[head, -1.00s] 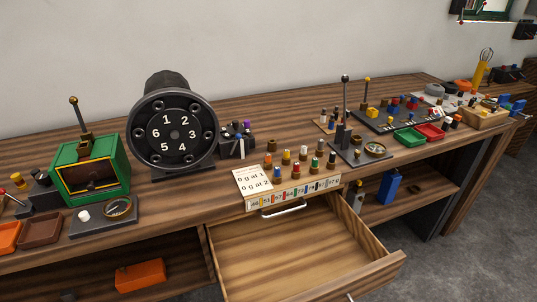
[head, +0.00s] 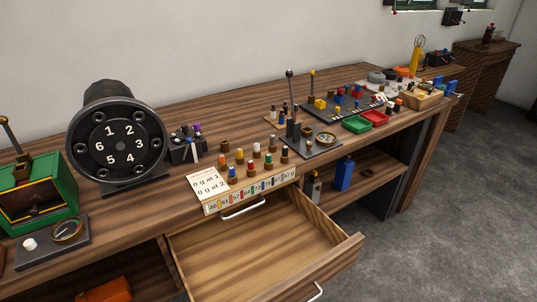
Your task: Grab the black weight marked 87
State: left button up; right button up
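A wooden weight rack (head: 196,203) sits at the bench's front edge, with small coloured pegs or weights standing on it in two rows. A numbered label strip (head: 250,191) runs along its front; an 87 seems to be near its right end. A dark-topped piece (head: 285,157) stands at the right end of the front row. Another dark brown piece (head: 224,146) stands at the back left. I cannot read a number on either, so I cannot tell which is the black weight marked 87. Neither of my grippers is in view.
An open, empty drawer (head: 250,250) juts out below the rack. A black numbered dial (head: 120,145) and a green box (head: 40,200) stand to the left. A lever base (head: 320,148), a green tray (head: 356,124) and a red tray (head: 375,118) lie to the right.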

aim_at(284, 149)
jog(key=i+l+u, duration=0.15)
jog(key=u, duration=0.2)
jog(key=i+l+u, duration=0.1)
jog(key=l+u, duration=0.45)
jog(key=u, duration=0.2)
jog(key=i, duration=0.05)
